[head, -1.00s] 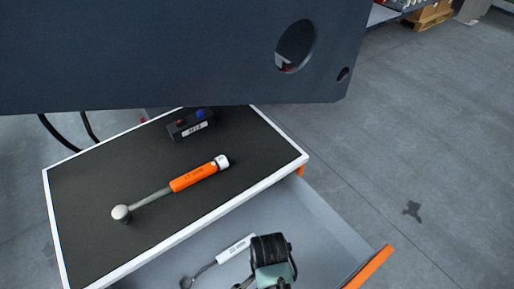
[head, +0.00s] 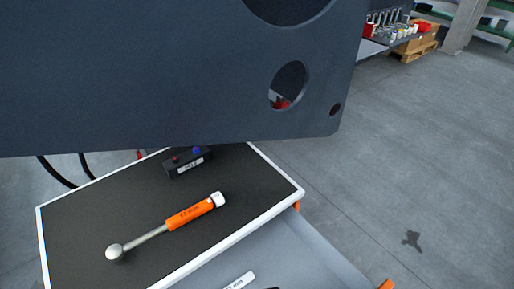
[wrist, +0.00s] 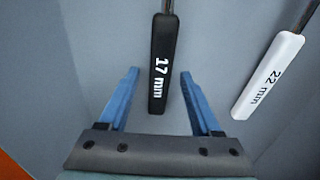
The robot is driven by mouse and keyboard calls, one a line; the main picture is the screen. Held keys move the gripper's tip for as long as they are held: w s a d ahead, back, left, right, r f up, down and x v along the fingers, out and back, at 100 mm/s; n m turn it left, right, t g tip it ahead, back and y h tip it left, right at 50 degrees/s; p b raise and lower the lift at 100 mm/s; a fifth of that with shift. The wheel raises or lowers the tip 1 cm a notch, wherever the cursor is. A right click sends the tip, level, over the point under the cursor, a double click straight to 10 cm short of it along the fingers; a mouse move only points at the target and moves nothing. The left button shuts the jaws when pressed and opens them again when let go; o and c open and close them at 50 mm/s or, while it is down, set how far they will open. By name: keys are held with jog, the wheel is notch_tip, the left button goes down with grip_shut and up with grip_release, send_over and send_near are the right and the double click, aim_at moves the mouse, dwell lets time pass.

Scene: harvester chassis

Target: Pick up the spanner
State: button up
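In the wrist view, my gripper (wrist: 159,73) is open, with its two blue fingers apart. A tool with a black handle marked 17 mm (wrist: 164,60) lies in the drawer; its handle end appears between the fingers, and I see no finger touching it. A tool with a white handle marked 22 mm (wrist: 268,78) lies to its right, outside the fingers. The heads of both tools are out of that view. In the head view, a white handle (head: 241,281) shows in the drawer at the bottom edge. My gripper is almost wholly below that view.
The open grey drawer (head: 300,250) sits under a cart top (head: 85,215). An orange-handled wrench (head: 187,216) and a small black box (head: 187,163) lie on the top. A large dark chassis panel (head: 150,80) hangs above the cart.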

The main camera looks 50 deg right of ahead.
grip_shut()
dwell(1.2)
